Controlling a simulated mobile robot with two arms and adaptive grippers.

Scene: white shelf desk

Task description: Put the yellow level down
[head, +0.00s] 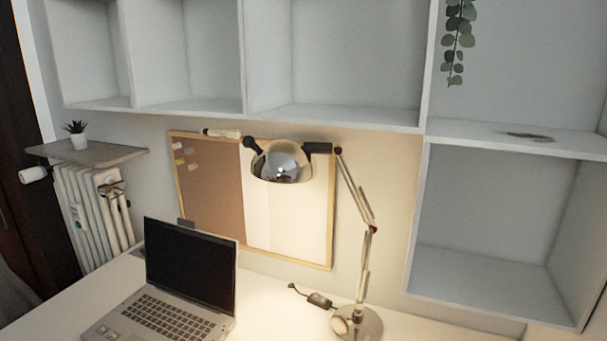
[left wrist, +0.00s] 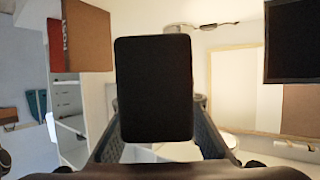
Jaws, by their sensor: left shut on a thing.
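In the left wrist view my left gripper (left wrist: 159,122) has a finger on each side of a black, flat-faced rectangular thing (left wrist: 154,88) and is shut on it. The thing fills the middle of that view and hides what lies behind it. No yellow shows on it from this side, so I cannot tell whether it is the yellow level. No yellow level shows in the head view. Neither gripper shows in the head view, and my right gripper is in neither view.
The white desk (head: 268,318) holds an open laptop (head: 188,285) and a lamp (head: 357,322). Bare desktop lies between them. White shelf compartments (head: 335,115) hang above, mostly empty; a small dark thing (head: 530,137) lies in one. A brown box (left wrist: 87,37) shows in the wrist view.

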